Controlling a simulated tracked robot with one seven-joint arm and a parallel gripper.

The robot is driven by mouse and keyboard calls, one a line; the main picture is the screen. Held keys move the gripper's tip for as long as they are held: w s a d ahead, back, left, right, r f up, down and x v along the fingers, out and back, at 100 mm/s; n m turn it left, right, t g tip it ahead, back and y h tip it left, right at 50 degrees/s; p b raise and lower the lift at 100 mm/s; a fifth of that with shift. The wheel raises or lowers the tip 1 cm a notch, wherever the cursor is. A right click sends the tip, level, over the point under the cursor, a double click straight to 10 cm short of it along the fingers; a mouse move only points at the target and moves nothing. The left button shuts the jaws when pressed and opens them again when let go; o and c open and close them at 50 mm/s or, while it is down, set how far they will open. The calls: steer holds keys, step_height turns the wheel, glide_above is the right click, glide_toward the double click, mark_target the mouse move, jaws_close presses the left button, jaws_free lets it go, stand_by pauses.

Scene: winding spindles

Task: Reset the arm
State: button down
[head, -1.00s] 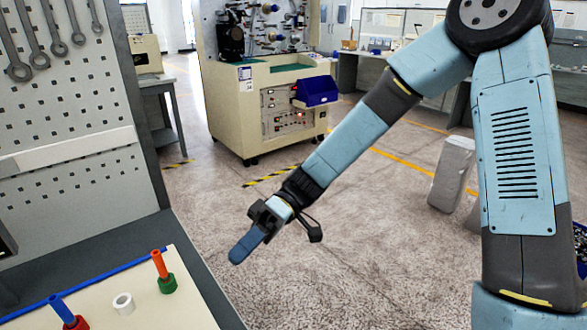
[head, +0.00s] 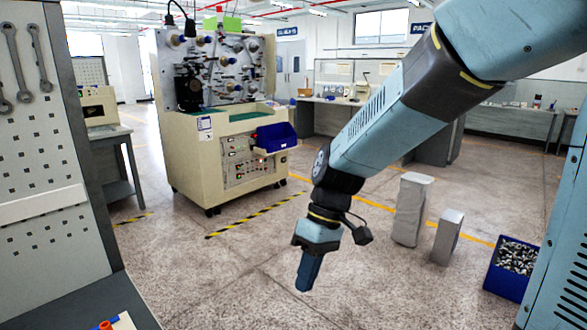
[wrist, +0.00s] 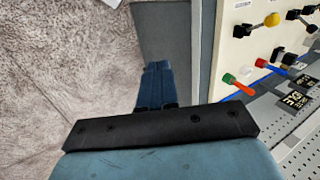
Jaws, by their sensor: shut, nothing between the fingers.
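My gripper (head: 309,272) hangs pointing down over the open floor, near the middle of the head view. Its blue fingers are shut with nothing between them. The wrist view shows the closed fingers (wrist: 155,85) from above, beside the edge of a grey bench. My blue arm comes in from the upper right of the head view and is bent down at the wrist.
A cream winding machine (head: 222,130) with a blue bin (head: 275,137) stands behind on the left. Two pale bins (head: 411,208) and a blue crate of metal parts (head: 511,274) stand on the floor at right. A pegboard (head: 40,170) with wrenches is at left. Coloured spindles (wrist: 245,88) show in the wrist view.

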steer(key=s+d+r+m+t+h, duration=0.1)
steer(key=d+r+m+t, duration=0.3)
steer(key=d, duration=0.6)
steer(key=s+d+r+m+t+h, duration=0.2)
steer(key=d+r+m+t, duration=0.3)
steer(key=d+r, duration=0.3)
steer(key=d, duration=0.3)
steer(key=shift+s+r+m, duration=0.25)
steer(key=shift+r+m, duration=0.05)
steer(key=shift+m, duration=0.1)
